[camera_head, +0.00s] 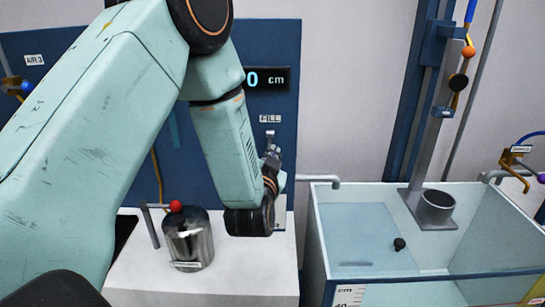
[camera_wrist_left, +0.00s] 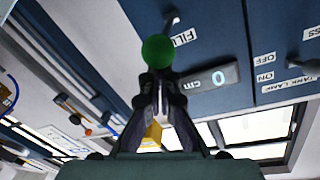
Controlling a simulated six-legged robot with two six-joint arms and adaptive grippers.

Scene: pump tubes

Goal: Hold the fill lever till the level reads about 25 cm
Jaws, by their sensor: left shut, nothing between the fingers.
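The FILL label (camera_head: 270,118) is on the blue panel (camera_head: 285,60); it also shows in the left wrist view (camera_wrist_left: 185,37). A green ball knob (camera_wrist_left: 157,51), apparently the fill lever's, lies just beyond my left gripper's fingertips (camera_wrist_left: 160,80); whether they touch is unclear. In the head view my left gripper (camera_head: 271,155) is below the FILL label, and the knob is hidden. The fingers are shut with nothing between them. The level display (camera_wrist_left: 210,80) reads 0 cm; my arm partly covers it in the head view (camera_head: 267,79). My right gripper is not in view.
A glass-walled tank (camera_head: 313,235) with a cm scale (camera_head: 349,294) stands right of the panel, below a grey spout (camera_head: 320,179). A metal cylinder (camera_head: 188,240) and a red-knobbed lever (camera_head: 175,206) are on the white counter (camera_head: 225,280). An OFF/ON tank link switch (camera_wrist_left: 292,60) is nearby.

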